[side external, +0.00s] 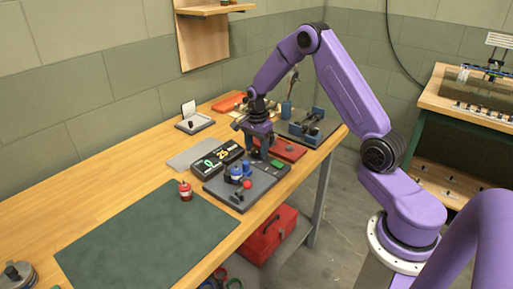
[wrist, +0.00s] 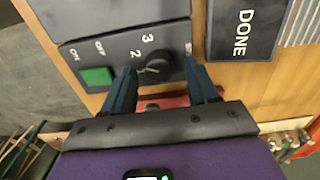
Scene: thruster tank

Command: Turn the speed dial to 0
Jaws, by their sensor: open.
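The black round speed dial (wrist: 155,67) is on a dark grey control panel (wrist: 118,42) in the wrist view. The numbers 2 and 3 are readable beside it; other marks are hidden or unclear. A small pale mark shows on the dial, but I cannot tell surely which number it points to. My gripper (wrist: 160,70) is open, with one dark blue finger on each side of the dial. I cannot tell whether the fingers touch it. In the side external view my gripper (side external: 262,150) points down at the panel's far end (side external: 232,192), and it hides the dial there.
A green switch (wrist: 96,76) marked ON and OFF sits beside the dial. A DONE plate (wrist: 243,28) lies alongside.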

